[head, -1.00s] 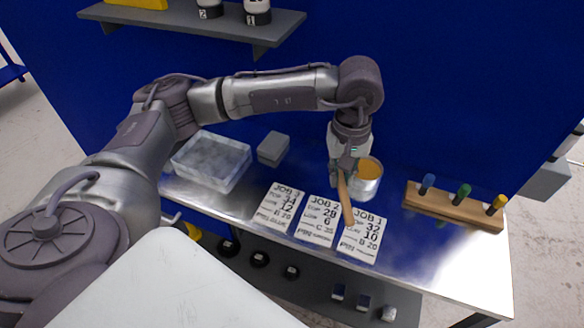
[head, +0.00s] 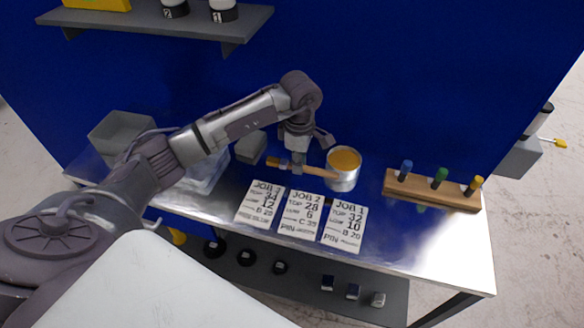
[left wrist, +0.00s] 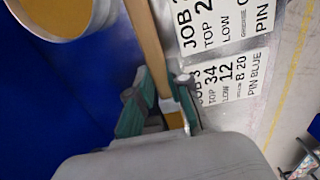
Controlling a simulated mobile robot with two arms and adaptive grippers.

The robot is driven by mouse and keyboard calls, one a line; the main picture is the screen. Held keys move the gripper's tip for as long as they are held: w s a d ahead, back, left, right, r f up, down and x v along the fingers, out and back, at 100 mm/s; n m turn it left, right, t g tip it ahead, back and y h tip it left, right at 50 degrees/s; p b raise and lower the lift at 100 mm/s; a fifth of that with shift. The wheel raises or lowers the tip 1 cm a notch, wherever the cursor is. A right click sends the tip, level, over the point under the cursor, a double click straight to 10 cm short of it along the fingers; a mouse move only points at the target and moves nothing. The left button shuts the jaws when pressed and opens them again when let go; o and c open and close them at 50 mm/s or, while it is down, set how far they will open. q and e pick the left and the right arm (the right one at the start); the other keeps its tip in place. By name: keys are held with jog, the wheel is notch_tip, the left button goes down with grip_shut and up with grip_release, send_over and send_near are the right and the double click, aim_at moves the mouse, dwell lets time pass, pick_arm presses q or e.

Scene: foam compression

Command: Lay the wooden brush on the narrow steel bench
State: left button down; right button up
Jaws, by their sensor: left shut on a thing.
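The wooden brush (head: 319,170) is held across my left gripper (head: 298,168), which is shut on it. The brush lies nearly level in the head view, its handle pointing right towards a can and its darker end to the left. In the left wrist view the handle (left wrist: 146,40) runs up from between the green-padded fingers (left wrist: 160,104). The brush appears to be above the steel bench (head: 410,240), behind the job cards; its exact height is unclear. My right gripper is out of view.
An open can with orange contents (head: 343,170) stands just right of the brush. Job cards (head: 300,215) lie in front. A wooden rack with coloured pegs (head: 430,190) is at right, a grey block (head: 250,147) and clear box (head: 208,172) at left. The bench's front right is bare.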

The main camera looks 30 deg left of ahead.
aim_at(293, 181)
pick_arm(q)
jog(key=shift+s+a+f, duration=0.2)
jog(key=shift+a+f, duration=0.2)
jog(key=shift+a, duration=0.25)
jog(key=shift+f, duration=0.3)
notch_tip(293, 181, down, 3)
jog(key=shift+f+p, duration=0.1)
jog(key=shift+p, duration=0.7)
jog(key=shift+f, duration=0.3)
jog(key=c, duration=1.1)
grip_release()
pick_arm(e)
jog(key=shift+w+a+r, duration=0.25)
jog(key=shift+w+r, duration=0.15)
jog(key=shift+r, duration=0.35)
